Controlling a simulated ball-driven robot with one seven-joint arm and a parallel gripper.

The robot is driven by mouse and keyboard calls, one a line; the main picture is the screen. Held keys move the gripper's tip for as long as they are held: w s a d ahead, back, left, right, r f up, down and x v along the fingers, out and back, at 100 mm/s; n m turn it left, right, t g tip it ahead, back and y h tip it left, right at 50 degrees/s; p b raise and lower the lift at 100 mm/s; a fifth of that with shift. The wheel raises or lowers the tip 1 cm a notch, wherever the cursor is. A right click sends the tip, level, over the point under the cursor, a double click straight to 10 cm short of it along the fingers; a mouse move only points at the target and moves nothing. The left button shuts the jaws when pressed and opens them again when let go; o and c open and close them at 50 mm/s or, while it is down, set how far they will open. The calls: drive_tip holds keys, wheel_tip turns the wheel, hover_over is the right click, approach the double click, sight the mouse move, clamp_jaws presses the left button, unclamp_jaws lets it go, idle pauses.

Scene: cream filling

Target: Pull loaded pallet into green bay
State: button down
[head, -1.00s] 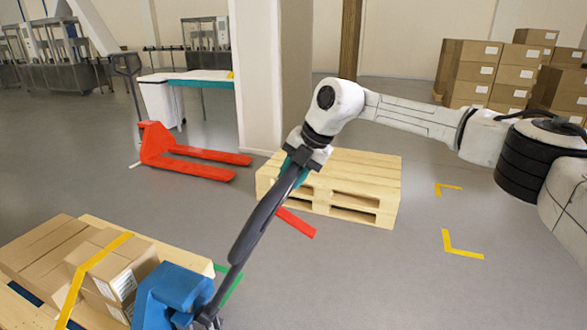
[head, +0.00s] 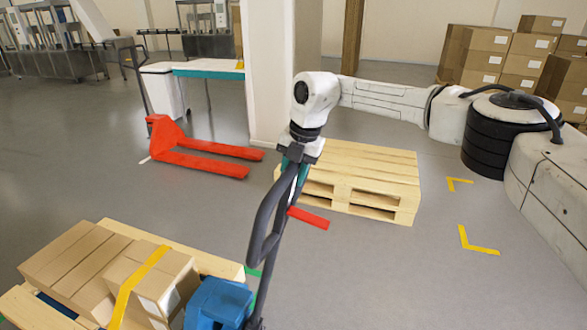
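The loaded pallet (head: 212,262) is at the lower left, carrying cardboard boxes (head: 88,262) with a yellow strap. Green floor tape (head: 262,290) shows just beside the pallet and jack, partly covered by the handle; the rest of the green bay is out of view or hidden.
An empty wooden pallet (head: 370,160) lies behind the handle, with red tape (head: 309,218) before it. A red pallet jack (head: 200,155) stands left of a pillar (head: 268,70). Yellow corner marks (head: 477,242) lie right. Stacked boxes (head: 488,55) stand behind. Floor at lower right is clear.

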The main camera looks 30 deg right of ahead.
drive_tip(key=shift+s+a+f+g, duration=0.15)
drive_tip(key=shift+a+f, duration=0.1)
drive_tip(key=shift+f, duration=0.15)
drive_tip(key=shift+s+a+f+g, duration=0.1)
drive_tip(key=shift+a+f+g, duration=0.05)
drive_tip(key=shift+a+f, duration=0.15)
drive_tip(key=c, duration=1.1)
unclamp_jaws()
drive_tip(key=shift+o, duration=0.6)
drive_tip(key=shift+w+a, duration=0.15)
drive_tip(key=shift+a, duration=0.05)
drive_tip(key=o, duration=0.3)
drive_tip(key=shift+d+r, duration=0.1)
drive_tip(key=shift+d, duration=0.05)
drive_tip(key=shift+d+r, duration=0.1)
drive_tip(key=shift+d, duration=0.1)
drive_tip(key=shift+d+r, duration=0.1)
drive_tip(key=shift+d, duration=0.1)
